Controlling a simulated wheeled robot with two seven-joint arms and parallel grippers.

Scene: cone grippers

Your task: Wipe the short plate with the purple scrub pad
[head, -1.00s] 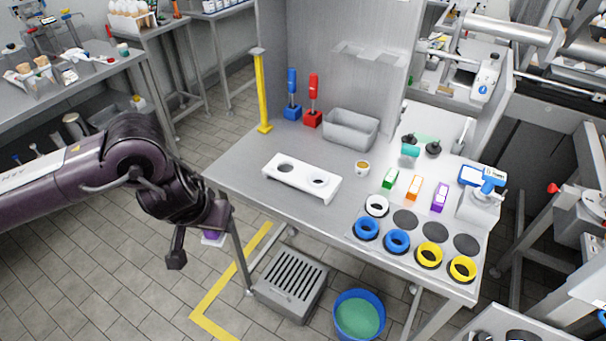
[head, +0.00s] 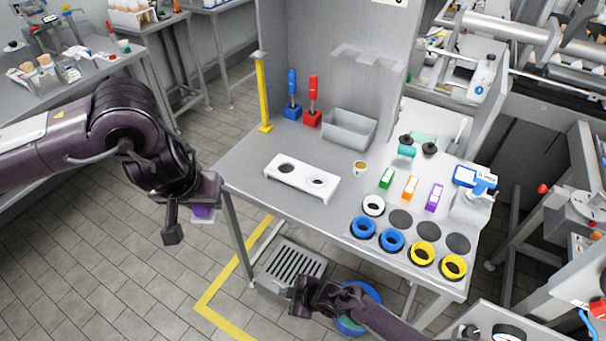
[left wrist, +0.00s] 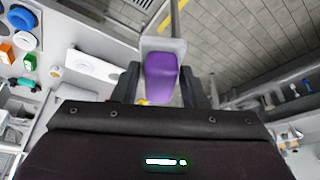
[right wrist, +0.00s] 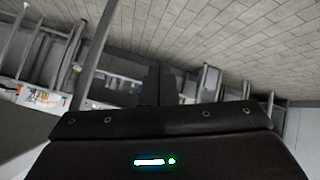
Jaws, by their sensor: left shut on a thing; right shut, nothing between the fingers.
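The purple scrub pad (head: 203,212) is a purple block with a pale grey-white slab at one end. It also shows in the left wrist view (left wrist: 161,77), between the dark fingers. My left gripper (head: 190,213) is shut on it, in the air beyond the table's left edge. My right gripper (head: 297,298) is in front of the table's front edge, above the floor. Its fingers are together and empty, and they also show in the right wrist view (right wrist: 151,86). I cannot tell which thing is the short plate.
On the steel table (head: 270,215) are a white stand with two holes (head: 302,180), a grey bin (head: 350,129), a small cup (head: 360,168), coloured blocks and several rings. A yellow post (head: 262,95) rises at the left edge. A blue bucket (head: 371,292) is below.

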